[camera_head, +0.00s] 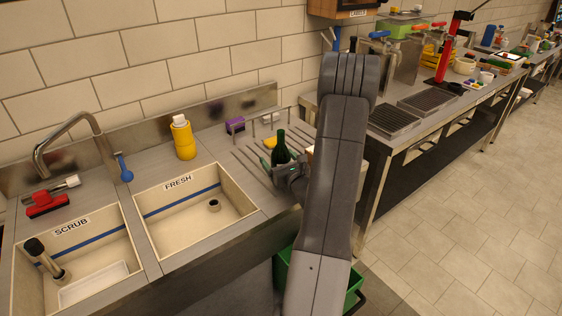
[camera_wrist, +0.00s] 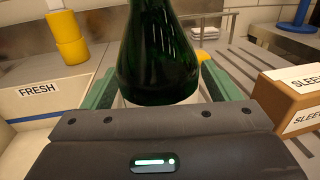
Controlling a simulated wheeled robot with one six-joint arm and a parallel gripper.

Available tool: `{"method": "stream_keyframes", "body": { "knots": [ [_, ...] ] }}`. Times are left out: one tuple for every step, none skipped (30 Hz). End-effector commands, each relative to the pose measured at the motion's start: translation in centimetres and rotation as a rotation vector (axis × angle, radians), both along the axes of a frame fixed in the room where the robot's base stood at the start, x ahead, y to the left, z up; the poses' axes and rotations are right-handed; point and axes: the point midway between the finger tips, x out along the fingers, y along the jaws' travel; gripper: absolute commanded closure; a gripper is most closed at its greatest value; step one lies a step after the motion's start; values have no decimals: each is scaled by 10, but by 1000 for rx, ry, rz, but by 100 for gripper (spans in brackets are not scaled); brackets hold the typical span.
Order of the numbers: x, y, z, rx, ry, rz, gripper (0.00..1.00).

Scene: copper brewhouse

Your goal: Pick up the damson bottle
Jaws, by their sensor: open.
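A dark green glass bottle (camera_head: 281,150) stands upright on the drainer to the right of the FRESH sink. No label that names it damson shows. In the wrist view the bottle (camera_wrist: 158,60) fills the upper middle, between the two green fingers. My gripper (camera_head: 284,170) is open around the lower part of the bottle in the wrist view (camera_wrist: 158,92). Whether either finger touches the glass I cannot tell. The bottle's neck is cut off in the wrist view.
A cardboard box marked SLEEVES (camera_wrist: 290,98) stands close on the right. A yellow bottle (camera_head: 184,140) stands behind the FRESH sink (camera_head: 160,215). A purple block (camera_head: 235,125) and a yellow item (camera_head: 270,142) lie near the green bottle. A green bin (camera_head: 350,290) is below.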

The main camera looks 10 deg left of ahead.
Motion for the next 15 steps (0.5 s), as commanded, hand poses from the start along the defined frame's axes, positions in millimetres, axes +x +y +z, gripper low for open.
{"method": "stream_keyframes", "body": {
  "knots": [
    [1,1,0,0,0,0,18],
    [1,1,0,0,0,0,18],
    [1,1,0,0,0,0,18],
    [1,1,-1,0,0,0,18],
    [1,1,-1,0,0,0,18],
    [1,0,0,0,0,0,18],
    [1,0,0,0,0,0,24],
    [1,0,0,0,0,0,30],
    [1,0,0,0,0,0,37],
    [1,0,0,0,0,0,43],
    [1,0,0,0,0,0,49],
    [1,0,0,0,0,0,57],
    [1,0,0,0,0,0,63],
    [1,0,0,0,0,0,69],
    [1,0,0,0,0,0,77]
  ]
}}
